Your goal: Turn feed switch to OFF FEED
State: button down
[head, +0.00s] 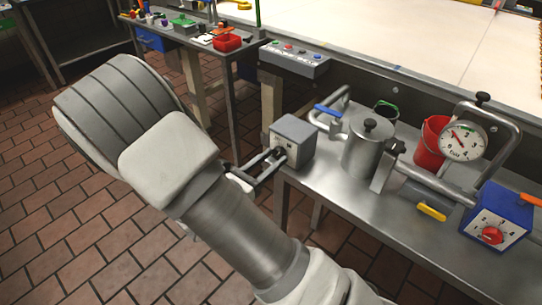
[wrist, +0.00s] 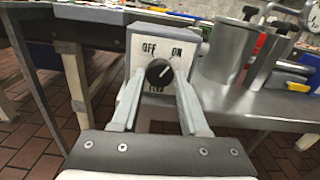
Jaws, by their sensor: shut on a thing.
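The feed switch is a grey box (head: 294,140) at the left end of the steel table in the head view. In the wrist view its pale face (wrist: 146,47) reads OFF at upper left, ON at upper right and FEED below. The round black knob (wrist: 159,72) is in the middle of the face, and its white mark appears to point to the upper right, towards ON. My gripper (head: 270,164) reaches the box front from the left. In the wrist view my gripper (wrist: 160,80) has one finger on each side of the knob, shut on it. The fingers partly cover the lower face.
A steel pot (head: 368,148) stands right of the switch box, with a blue-handled pipe (head: 330,110) near it. Farther right are a red bucket (head: 431,142), a pressure gauge (head: 462,141) and a blue box with a red knob (head: 497,215). Brick floor lies left of the table.

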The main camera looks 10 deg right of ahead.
jog(key=n+p, duration=0.2)
jog(key=p, duration=0.1)
jog(key=shift+r, duration=0.35)
jog(key=n+p, duration=0.3)
jog(key=p, duration=0.1)
jog(key=shift+n+p, duration=0.35)
jog(key=shift+n, duration=0.05)
jog(key=n+p, duration=0.3)
jog(key=shift+f+n, duration=0.15)
jog(key=shift+n, duration=0.15)
jog(key=shift+f+n+p, duration=0.15)
jog(key=shift+n+p, duration=0.95)
jog(key=shift+n, duration=0.8)
jog(key=shift+c, duration=2.1)
grip_release()
jog(key=v, duration=1.7)
jog(key=shift+a, duration=0.2)
